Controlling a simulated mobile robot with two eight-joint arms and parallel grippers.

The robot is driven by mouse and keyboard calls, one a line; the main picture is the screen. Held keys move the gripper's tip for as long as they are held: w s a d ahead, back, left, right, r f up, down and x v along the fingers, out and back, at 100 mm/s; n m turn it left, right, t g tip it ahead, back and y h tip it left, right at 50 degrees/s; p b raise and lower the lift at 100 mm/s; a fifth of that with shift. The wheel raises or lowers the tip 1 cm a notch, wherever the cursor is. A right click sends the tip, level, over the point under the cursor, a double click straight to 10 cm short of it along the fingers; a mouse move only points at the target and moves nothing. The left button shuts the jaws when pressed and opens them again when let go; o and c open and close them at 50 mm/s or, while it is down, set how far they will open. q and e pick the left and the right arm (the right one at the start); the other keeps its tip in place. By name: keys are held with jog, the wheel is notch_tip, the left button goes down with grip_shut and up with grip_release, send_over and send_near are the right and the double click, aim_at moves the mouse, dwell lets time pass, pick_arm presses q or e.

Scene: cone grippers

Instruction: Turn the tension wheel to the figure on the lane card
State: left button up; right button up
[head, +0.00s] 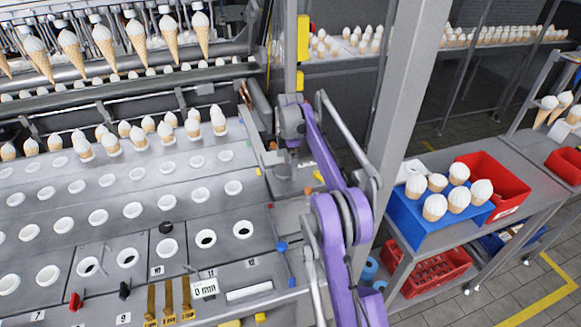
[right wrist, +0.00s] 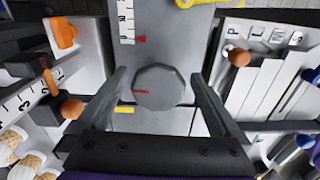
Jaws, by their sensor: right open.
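The tension wheel appears to be the grey faceted knob (right wrist: 172,82) in the middle of the right wrist view, with a short red mark on its face pointing left. Above it a white scale (right wrist: 127,20) shows a red pointer (right wrist: 140,39) near its lower end; its figures are hard to read. My right gripper (right wrist: 158,73) is open, one finger on each side of the knob, with gaps showing. In the head view my right wrist hides the knob. A small white plate (head: 205,288) reads "0 mm"; I cannot tell whether it is the lane card. My left gripper is not in view.
Levers with orange knobs (right wrist: 240,54) flank the wheel. A tray plate with rows of holes (head: 98,216) and several cones fills the left. A blue crate (head: 408,226) of cones and a red crate (head: 510,186) stand right, beyond a grey post (head: 405,90).

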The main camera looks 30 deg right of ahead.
jog(key=shift+f, duration=0.35)
jog(key=c, duration=1.1)
